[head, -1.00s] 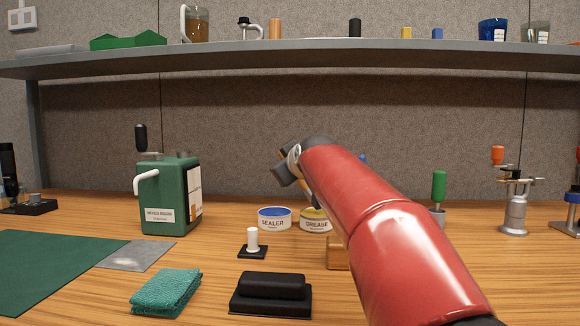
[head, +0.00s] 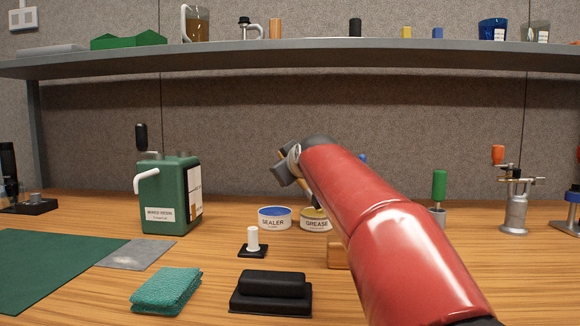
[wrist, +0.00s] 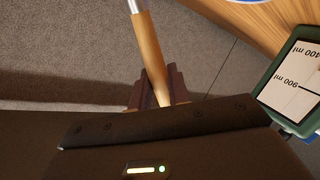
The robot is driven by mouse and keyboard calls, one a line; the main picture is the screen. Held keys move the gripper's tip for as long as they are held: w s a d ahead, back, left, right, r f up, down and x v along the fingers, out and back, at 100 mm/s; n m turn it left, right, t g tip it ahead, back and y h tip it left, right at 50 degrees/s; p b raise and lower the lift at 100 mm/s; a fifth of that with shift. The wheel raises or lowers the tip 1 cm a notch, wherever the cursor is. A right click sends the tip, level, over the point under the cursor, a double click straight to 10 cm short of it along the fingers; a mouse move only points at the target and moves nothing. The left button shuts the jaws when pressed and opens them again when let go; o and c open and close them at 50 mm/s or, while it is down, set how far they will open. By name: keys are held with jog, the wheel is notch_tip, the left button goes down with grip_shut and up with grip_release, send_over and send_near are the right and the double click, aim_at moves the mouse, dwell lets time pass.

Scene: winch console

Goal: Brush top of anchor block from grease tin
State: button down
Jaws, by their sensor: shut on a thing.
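My gripper (wrist: 157,88) is shut on the wooden handle of a brush (wrist: 150,50). A metal ferrule shows at the handle's far end at the top of the wrist view; the bristles are out of that view. In the head view my gripper (head: 287,172) is in the air above and behind the tins, largely hidden by my red arm. The grease tin (head: 315,225), white with a yellow top, stands on the bench, its right side close to my arm. A wooden block (head: 337,254) is partly hidden by my arm; I cannot tell whether it is the anchor block.
The sealer tin (head: 274,222) stands left of the grease tin. A green resin jug (head: 170,195) is farther left. A white peg on a black base (head: 252,243), a black block (head: 271,290) and a teal cloth (head: 167,291) are in front. A shelf (head: 300,58) runs overhead.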

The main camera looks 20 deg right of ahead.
jog(key=shift+f, duration=0.15)
notch_tip(320, 180, up, 2)
jog(key=shift+r+p, duration=0.25)
jog(key=shift+p, duration=0.75)
jog(key=shift+r, duration=2.4)
